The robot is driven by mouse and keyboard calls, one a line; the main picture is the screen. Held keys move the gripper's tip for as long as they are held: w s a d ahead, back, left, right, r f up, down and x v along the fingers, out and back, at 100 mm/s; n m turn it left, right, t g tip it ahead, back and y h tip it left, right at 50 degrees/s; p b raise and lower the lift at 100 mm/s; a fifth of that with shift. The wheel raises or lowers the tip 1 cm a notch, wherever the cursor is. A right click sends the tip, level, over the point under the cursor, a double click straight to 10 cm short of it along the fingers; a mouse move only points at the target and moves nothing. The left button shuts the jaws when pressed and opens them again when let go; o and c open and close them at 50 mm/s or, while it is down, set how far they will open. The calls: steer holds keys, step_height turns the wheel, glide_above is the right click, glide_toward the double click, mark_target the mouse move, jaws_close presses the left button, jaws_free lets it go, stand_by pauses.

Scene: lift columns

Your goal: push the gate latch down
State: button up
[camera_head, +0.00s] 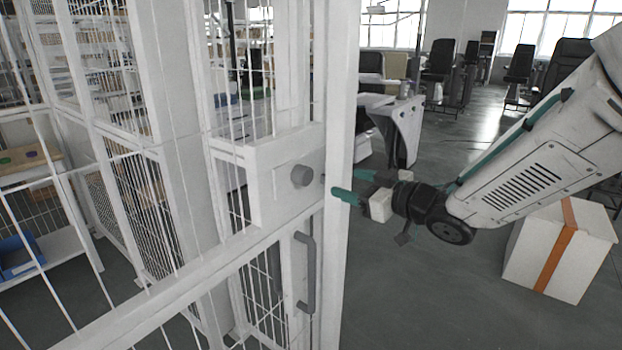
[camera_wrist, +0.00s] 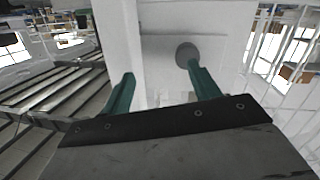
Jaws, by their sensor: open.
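The white wire-mesh gate (camera_head: 170,285) carries a white lock box (camera_head: 270,205) with a round grey knob (camera_head: 301,176). A grey bar handle (camera_head: 306,275) is below the box. I see no separate latch lever, so I cannot tell whether the knob is the latch. My gripper (camera_head: 352,185) is open, with green fingers, at the white upright post (camera_head: 340,90) to the right of the knob. One fingertip overlaps the post in the head view; contact is unclear.
A white box with an orange stripe (camera_head: 560,250) stands on the floor beneath my arm. Shelves with bins (camera_head: 30,215) are behind the mesh at left. Office chairs (camera_head: 440,60) and a white desk (camera_head: 400,125) are farther back.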

mark_target(309, 177)
steer(key=w+a+y, duration=0.1)
steer(key=a, duration=0.2)
steer(key=w+a+n+g+y, duration=0.1)
steer(key=a, duration=0.2)
steer(key=w+a+y, duration=0.1)
steer(key=a, duration=0.2)
steer(key=shift+w+n, duration=0.1)
steer(key=shift+n, duration=0.2)
steer(key=shift+g, duration=0.3)
